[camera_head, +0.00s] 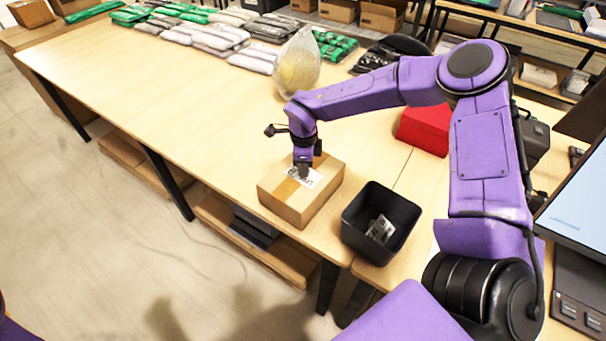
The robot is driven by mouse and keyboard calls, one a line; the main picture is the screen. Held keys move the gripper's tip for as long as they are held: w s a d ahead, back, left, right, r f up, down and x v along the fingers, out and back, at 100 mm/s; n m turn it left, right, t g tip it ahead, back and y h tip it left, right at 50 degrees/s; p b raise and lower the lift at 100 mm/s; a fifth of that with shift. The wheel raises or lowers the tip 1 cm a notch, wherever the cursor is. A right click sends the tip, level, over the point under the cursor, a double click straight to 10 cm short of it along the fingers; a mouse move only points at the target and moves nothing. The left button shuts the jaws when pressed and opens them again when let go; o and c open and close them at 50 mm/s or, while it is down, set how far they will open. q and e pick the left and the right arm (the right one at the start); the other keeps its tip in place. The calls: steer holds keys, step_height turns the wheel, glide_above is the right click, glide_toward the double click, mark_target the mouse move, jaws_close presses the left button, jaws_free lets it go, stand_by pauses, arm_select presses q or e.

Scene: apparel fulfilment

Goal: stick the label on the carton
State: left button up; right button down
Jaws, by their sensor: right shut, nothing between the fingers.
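The carton (290,205) is a closed brown box with a strip of tape, standing on the wooden table near its front edge. A white printed label (314,180) lies on the carton's top face, partly hidden by my right gripper. My right gripper (303,172) points down over the carton's top, shut, with its tips at or just above the label. Whether the tips touch the label cannot be told. My left gripper is not in view.
A black bin (354,216) with a small printed packet in it stands just right of the carton. A red box (424,128), a clear bag with a yellowish ball (298,68) and several wrapped garments (218,38) lie farther back. The table's left middle is clear.

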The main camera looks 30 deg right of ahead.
step_height(320, 180, up, 8)
steer(key=p, duration=0.7)
stand_by(0.4)
